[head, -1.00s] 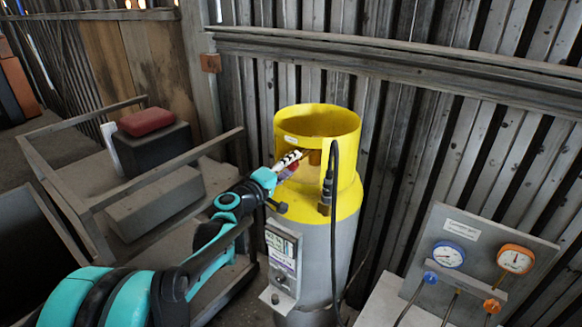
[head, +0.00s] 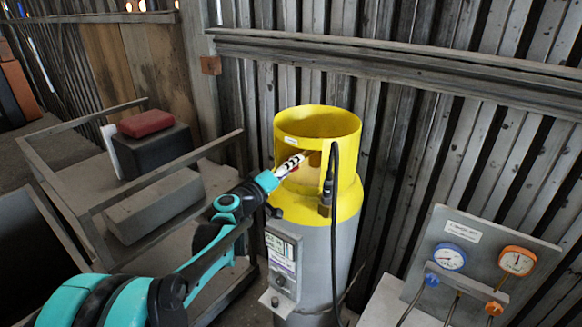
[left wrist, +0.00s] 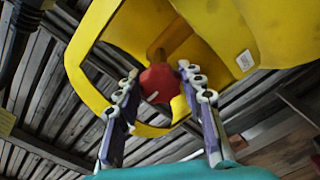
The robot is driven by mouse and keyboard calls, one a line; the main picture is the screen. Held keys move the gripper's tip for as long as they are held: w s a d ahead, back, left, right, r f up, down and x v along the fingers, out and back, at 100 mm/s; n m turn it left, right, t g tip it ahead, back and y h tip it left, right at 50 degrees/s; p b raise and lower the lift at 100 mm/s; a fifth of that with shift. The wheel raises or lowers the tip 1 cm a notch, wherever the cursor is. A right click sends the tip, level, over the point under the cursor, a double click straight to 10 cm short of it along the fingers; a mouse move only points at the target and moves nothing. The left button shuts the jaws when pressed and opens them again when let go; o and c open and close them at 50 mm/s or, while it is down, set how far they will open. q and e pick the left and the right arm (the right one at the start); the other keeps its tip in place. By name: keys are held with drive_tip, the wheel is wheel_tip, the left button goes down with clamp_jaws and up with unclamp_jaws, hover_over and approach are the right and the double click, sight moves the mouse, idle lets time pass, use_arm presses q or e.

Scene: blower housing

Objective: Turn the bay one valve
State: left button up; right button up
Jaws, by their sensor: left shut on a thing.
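The gas cylinder (head: 310,240) stands upright, grey below with a yellow collar (head: 345,190) around its top. In the left wrist view, a red valve knob (left wrist: 158,84) on a brass stem (left wrist: 170,42) shows through the opening of the yellow collar (left wrist: 95,40). My left gripper (head: 301,158) reaches from the left into the collar's opening. In the left wrist view, its two fingers (left wrist: 160,80) are on either side of the red knob, shut on it. In the head view the fingers mostly hide the knob. My right gripper is not in view.
A black hose (head: 334,240) hangs down the cylinder's front. A gauge panel (head: 480,235) with blue and orange dials stands at the right. A cart (head: 120,180) with a dark box and red case is at the left. A corrugated wall (head: 430,150) is close behind.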

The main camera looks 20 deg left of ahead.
use_arm(q)
drive_tip(key=shift+f, duration=0.15)
drive_tip(key=o, duration=1.2)
drive_tip(key=v, duration=1.2)
